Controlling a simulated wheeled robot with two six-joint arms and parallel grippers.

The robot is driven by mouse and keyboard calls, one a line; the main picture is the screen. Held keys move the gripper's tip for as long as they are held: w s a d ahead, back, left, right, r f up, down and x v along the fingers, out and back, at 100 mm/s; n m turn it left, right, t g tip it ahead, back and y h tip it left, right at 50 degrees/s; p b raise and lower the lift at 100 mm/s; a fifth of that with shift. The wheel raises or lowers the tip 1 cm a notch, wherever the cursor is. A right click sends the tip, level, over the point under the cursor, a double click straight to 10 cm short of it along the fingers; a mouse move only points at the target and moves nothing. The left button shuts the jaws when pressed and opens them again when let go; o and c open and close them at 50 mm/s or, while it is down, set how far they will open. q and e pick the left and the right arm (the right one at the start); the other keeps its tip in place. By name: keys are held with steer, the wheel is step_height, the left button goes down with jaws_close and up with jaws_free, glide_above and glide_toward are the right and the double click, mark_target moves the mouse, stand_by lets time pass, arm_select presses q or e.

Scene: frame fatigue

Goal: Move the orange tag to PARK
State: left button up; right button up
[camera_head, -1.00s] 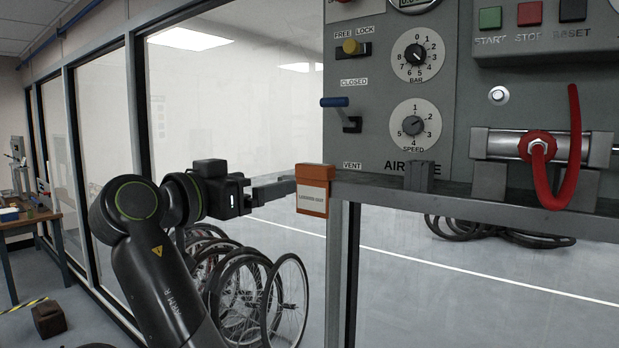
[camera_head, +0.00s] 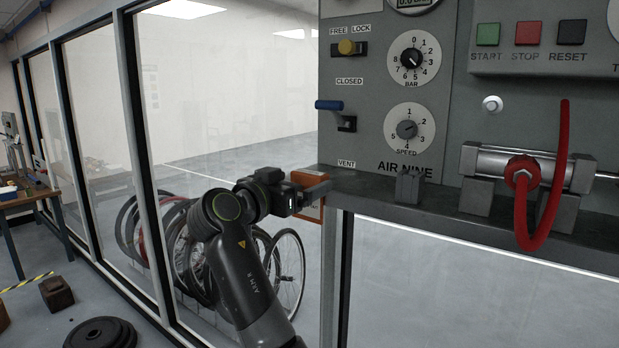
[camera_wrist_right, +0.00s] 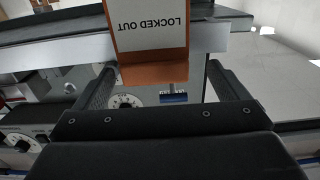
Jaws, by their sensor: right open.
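The orange tag (camera_head: 311,211) hangs at the left end of the grey ledge, partly hidden behind my right gripper (camera_head: 318,188). In the right wrist view the tag (camera_wrist_right: 153,73) shows upside down, with a white label reading LOCKED OUT. My right gripper (camera_wrist_right: 160,72) is open. In that view its two fingers stand on either side of the tag's lower part, with a gap on each side. Whether a finger touches it cannot be told. No marking that reads PARK is legible. My left gripper is not in view.
The grey ledge (camera_head: 370,191) runs under a panel with a blue-handled lever (camera_head: 330,105), a yellow knob (camera_head: 347,47) and dials. A cylinder with a red hose (camera_head: 521,215) stands farther right. Bicycle wheels (camera_head: 287,270) stand behind the glass.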

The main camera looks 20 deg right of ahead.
mark_target(315, 175)
steer(key=shift+w+d+r+p, duration=0.1)
steer(key=shift+w+d+p, duration=0.1)
steer(key=shift+p, duration=0.15)
steer(key=p+x, duration=0.4)
steer(key=shift+s+d+r, duration=0.2)
steer(key=shift+d, duration=0.1)
steer(key=shift+w+d+f, duration=0.1)
steer(key=shift+w+d, duration=0.05)
steer(key=shift+d, duration=0.05)
steer(key=shift+f, duration=0.15)
steer(key=shift+a, duration=0.1)
steer(key=shift+c, duration=0.4)
steer(key=c, duration=1)
